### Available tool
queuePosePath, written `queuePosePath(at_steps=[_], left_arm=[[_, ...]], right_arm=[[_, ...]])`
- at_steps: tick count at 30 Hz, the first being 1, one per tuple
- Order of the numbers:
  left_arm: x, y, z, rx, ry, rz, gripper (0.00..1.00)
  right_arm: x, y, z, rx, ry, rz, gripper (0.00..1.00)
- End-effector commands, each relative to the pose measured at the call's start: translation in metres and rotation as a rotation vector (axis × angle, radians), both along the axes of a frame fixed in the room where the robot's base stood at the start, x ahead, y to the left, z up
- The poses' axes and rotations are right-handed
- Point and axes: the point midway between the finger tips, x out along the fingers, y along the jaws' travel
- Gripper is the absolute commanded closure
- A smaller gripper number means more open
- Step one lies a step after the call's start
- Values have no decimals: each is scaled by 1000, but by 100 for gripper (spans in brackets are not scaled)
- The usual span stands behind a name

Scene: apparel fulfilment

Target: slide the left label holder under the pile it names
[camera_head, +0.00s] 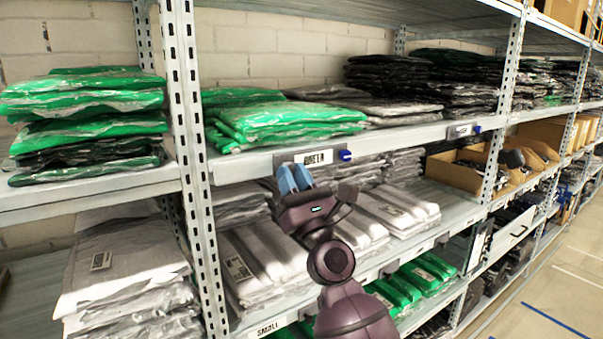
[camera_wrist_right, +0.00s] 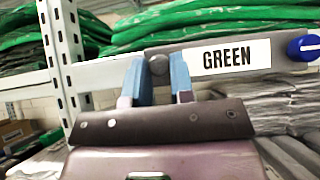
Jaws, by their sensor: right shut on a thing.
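The left label holder (camera_head: 308,159) is a grey strip on the middle shelf's front edge, with a white label reading GREEN and a blue knob at its right end. It also shows in the right wrist view (camera_wrist_right: 272,80). My right gripper (camera_head: 293,176) is at the holder's left part, its blue fingers shut on it around a grey knob (camera_wrist_right: 158,64); the exact contact is partly hidden. A pile of green bagged garments (camera_head: 285,120) lies on the shelf directly above the holder.
A perforated upright (camera_head: 185,130) stands left of the holder, with another green pile (camera_head: 85,95) beyond it. Grey and black piles (camera_head: 390,75) lie to the right. White and grey bags fill the shelf below. The aisle floor (camera_head: 560,290) is clear.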

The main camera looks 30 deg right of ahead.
Motion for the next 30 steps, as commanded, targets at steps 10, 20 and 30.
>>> queuePosePath(at_steps=[10,20,30], left_arm=[[-2,0,-1,-2,5,1,57],[-2,0,-1,-1,6,2,57],[-2,0,-1,-1,6,2,57]], right_arm=[[-1,7,1,1,-2,1,100],[-1,7,1,1,-2,1,64],[-1,7,0,1,-1,1,52]])
